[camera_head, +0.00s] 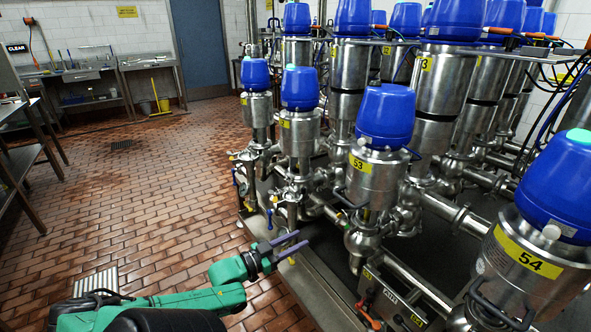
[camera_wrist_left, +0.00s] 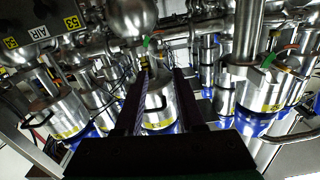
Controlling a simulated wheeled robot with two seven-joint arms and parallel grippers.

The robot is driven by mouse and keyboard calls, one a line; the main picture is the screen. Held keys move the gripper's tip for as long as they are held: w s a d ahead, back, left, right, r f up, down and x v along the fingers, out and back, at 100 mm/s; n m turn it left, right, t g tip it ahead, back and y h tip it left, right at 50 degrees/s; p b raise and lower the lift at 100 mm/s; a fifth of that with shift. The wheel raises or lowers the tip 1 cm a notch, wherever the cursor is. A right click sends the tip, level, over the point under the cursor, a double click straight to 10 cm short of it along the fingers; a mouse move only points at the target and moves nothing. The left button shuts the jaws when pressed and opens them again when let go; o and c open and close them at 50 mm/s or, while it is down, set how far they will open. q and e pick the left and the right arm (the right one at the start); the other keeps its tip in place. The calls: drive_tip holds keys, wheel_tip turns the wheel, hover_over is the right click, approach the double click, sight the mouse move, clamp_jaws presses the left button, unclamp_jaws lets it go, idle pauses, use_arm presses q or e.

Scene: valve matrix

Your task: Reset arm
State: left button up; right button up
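My left arm (camera_head: 160,305), green and black, comes in from the lower left in the head view. Its gripper (camera_head: 302,239) is in front of the valve rack, at its lower front edge. The two grey-purple fingers are apart, with nothing between them. The left wrist view also shows the gripper (camera_wrist_left: 161,76) with its fingers apart; valve bodies and pipes show beyond them, upside down. I cannot tell whether a fingertip touches the rack. My right gripper is not in view.
Steel valves with blue caps stand in rows, including valve 53 (camera_head: 372,172) and valve 54 (camera_head: 522,258). Pipes (camera_head: 440,207) run between them. Steel tables (camera_head: 90,77) stand at the back left.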

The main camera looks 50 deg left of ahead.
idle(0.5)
use_arm(q)
drive_tip(key=s+a+f+n+g+y+p, duration=0.15)
drive_tip(key=s+f+g, duration=0.35)
drive_tip(key=f, duration=0.6)
drive_tip(key=s+a+f+n+g+y+p, duration=0.1)
drive_tip(key=s+f+g+y, duration=0.15)
drive_tip(key=s+f, duration=0.7)
drive_tip(key=s+d+f+m+g+h+p, duration=0.1)
drive_tip(key=s+d+f+g, duration=0.3)
drive_tip(key=s+d+f, duration=0.4)
drive_tip(key=s+d+f+m+g+h+p, duration=0.1)
drive_tip(key=s+d+f+g, duration=0.4)
drive_tip(key=d+f, duration=0.6)
drive_tip(key=s+d+m, duration=0.1)
drive_tip(key=s+d, duration=0.1)
drive_tip(key=shift+s+d+p, duration=0.3)
drive_tip(key=shift+s, duration=0.05)
